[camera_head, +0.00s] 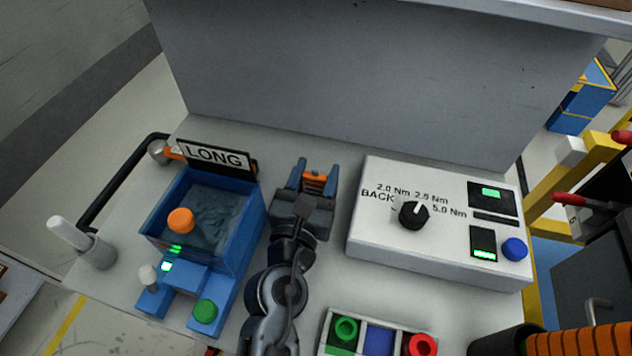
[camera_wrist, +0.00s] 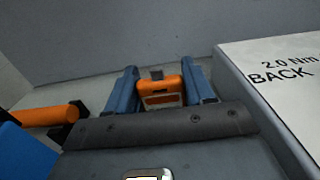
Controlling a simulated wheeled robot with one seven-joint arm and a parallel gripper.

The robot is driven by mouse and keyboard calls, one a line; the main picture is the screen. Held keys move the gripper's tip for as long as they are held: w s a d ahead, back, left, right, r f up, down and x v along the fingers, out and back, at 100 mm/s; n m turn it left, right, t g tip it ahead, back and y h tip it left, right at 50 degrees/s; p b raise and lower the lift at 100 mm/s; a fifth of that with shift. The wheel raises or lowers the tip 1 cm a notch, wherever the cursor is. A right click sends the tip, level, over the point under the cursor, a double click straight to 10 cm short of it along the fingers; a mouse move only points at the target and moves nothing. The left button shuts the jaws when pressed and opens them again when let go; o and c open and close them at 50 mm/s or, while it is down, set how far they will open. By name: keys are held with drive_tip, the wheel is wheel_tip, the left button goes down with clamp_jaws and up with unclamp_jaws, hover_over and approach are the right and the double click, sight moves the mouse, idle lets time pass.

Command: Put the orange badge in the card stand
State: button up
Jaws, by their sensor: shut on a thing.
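The orange badge (camera_head: 314,180) is between the two blue fingers of my gripper (camera_head: 306,174), above the light table between the blue bin and the white control box. In the wrist view the badge (camera_wrist: 161,92) stands between the fingertips of my gripper (camera_wrist: 160,82), which is shut on it. A small dark grey piece (camera_wrist: 156,74) shows just behind the badge's top edge; I cannot tell whether it is part of the badge or of something behind. I cannot clearly pick out the card stand in either view.
A blue bin (camera_head: 252,226) with a LONG sign (camera_head: 213,156) stands left of my gripper. The white control box (camera_head: 375,243) with a black knob (camera_head: 413,214) is to the right. A tray with coloured rings (camera_head: 346,329) lies in front. A grey panel (camera_head: 350,80) rises behind.

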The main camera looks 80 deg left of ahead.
drive_tip(key=shift+f, duration=0.2)
drive_tip(key=shift+f, duration=0.1)
drive_tip(key=o, duration=1)
drive_tip(key=shift+d, duration=0.15)
drive_tip(key=v, duration=1.1)
drive_tip(key=shift+s+d, duration=0.2)
drive_tip(key=shift+d, duration=0.15)
